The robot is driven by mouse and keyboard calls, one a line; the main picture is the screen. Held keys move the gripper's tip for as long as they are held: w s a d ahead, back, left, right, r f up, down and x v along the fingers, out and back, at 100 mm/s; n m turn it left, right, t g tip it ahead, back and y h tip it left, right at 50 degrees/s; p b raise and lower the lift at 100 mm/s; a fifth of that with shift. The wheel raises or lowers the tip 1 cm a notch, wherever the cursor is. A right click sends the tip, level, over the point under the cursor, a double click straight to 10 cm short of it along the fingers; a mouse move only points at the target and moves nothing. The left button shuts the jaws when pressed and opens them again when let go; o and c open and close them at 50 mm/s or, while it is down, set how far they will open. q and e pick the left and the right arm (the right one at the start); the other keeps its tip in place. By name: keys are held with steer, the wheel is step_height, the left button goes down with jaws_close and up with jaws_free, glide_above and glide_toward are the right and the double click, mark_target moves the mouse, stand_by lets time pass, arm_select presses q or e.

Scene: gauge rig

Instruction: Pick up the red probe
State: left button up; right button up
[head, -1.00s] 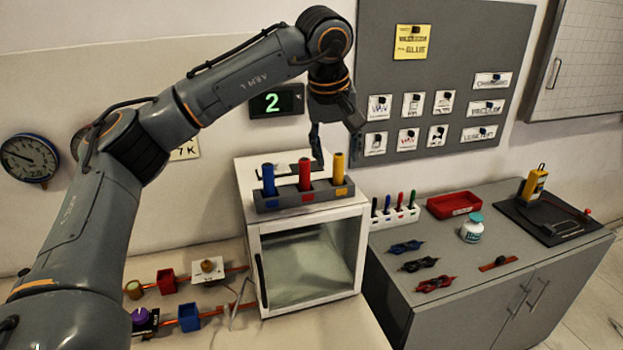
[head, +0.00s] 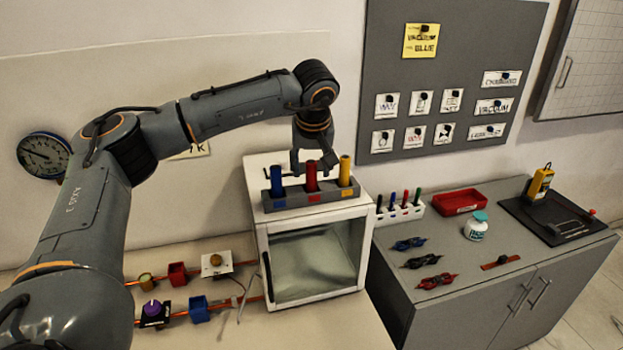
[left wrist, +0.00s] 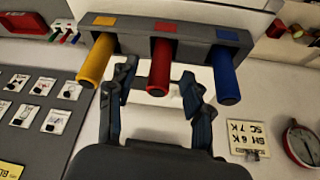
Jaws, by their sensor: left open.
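The red probe (head: 311,180) stands upright in the middle slot of a grey rack, between a blue probe (head: 276,182) and a yellow probe (head: 345,172). The rack (head: 293,202) sits on top of a white box with a glass door. My left gripper (head: 312,170) is open at the red probe, pointing down from above. In the left wrist view the red probe (left wrist: 160,72) lies between the two spread fingers (left wrist: 158,85), with gaps visible on both sides. The blue and yellow probes are outside the fingers. My right gripper is in neither current view.
The white box (head: 262,235) stands on the pale bench, with tubing and small coloured blocks to its left. A grey cabinet (head: 450,285) at right carries a marker holder (head: 400,213), a red tray (head: 459,202) and cable bundles.

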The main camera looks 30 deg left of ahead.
arm_select(q)
steer(key=shift+x, duration=1.45)
steer(key=shift+r, duration=0.15)
jaws_close()
